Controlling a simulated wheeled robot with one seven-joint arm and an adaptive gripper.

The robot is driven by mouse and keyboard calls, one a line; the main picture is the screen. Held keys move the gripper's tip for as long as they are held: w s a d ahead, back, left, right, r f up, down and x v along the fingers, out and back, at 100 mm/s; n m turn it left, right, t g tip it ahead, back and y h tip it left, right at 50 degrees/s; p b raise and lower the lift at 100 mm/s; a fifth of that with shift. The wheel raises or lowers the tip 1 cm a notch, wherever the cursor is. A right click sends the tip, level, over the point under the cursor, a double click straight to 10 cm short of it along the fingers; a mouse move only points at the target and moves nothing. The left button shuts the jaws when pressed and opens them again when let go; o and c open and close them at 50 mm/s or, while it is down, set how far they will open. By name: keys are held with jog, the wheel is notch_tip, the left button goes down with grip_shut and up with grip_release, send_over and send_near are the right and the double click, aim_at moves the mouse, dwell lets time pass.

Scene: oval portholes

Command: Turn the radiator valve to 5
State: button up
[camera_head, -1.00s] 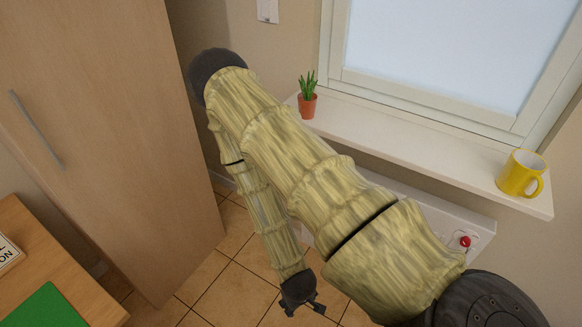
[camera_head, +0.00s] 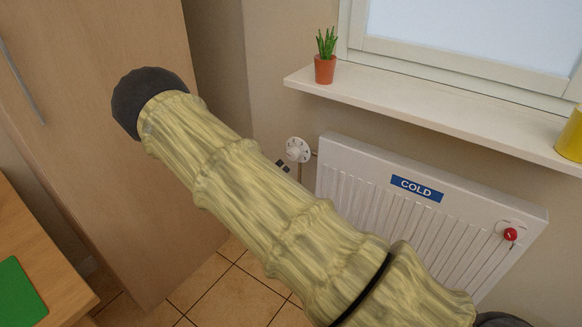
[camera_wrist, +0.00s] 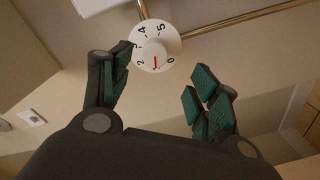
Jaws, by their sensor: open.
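The radiator valve is a round white dial with printed numbers; it shows in the wrist view (camera_wrist: 156,44) and beside the radiator's left end in the head view (camera_head: 298,149). In the wrist view its red mark points down, between the 2 and the 0. The 4 and 5 are on the upper side. My gripper (camera_wrist: 165,82) is open and empty, with green-padded fingers. The dial lies ahead of the gap, and the left fingertip overlaps its left edge in the picture. I cannot tell whether they touch. In the head view my arm hides most of the gripper.
The white radiator (camera_head: 345,160) carries a blue COLD sign (camera_head: 417,188) and a red knob (camera_head: 510,234). A sill (camera_head: 430,105) above holds a potted plant (camera_head: 325,58) and a yellow mug (camera_head: 571,135). A copper-coloured pipe (camera_wrist: 240,17) runs beside the dial. A wooden cabinet (camera_head: 100,190) stands left.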

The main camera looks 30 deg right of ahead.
aim_at(291, 156)
jog(key=shift+m+h, duration=0.3)
jog(key=x, duration=1.1)
jog(key=shift+w+a+r, duration=0.15)
jog(key=shift+w+r, duration=0.1)
jog(key=shift+r, duration=0.05)
jog(key=c, duration=1)
